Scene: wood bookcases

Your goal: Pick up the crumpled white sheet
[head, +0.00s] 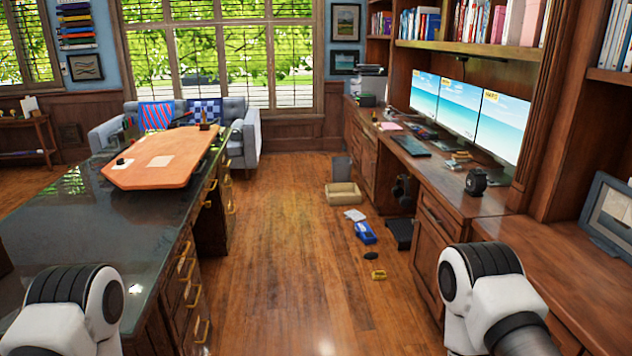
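A small white sheet (355,215) lies on the wooden floor in the aisle, just in front of a cardboard box and behind a blue item. It looks like paper; it is too small to tell how crumpled it is. Only the upper links of my two arms show at the lower left and lower right. Neither gripper is in view, so I cannot see whether they hold anything.
A cardboard box (343,194), a blue item (365,233), a dark disc (371,256) and a yellow item (378,275) lie on the floor. A dark-topped desk (60,235) stands left, a wooden counter (440,175) right.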

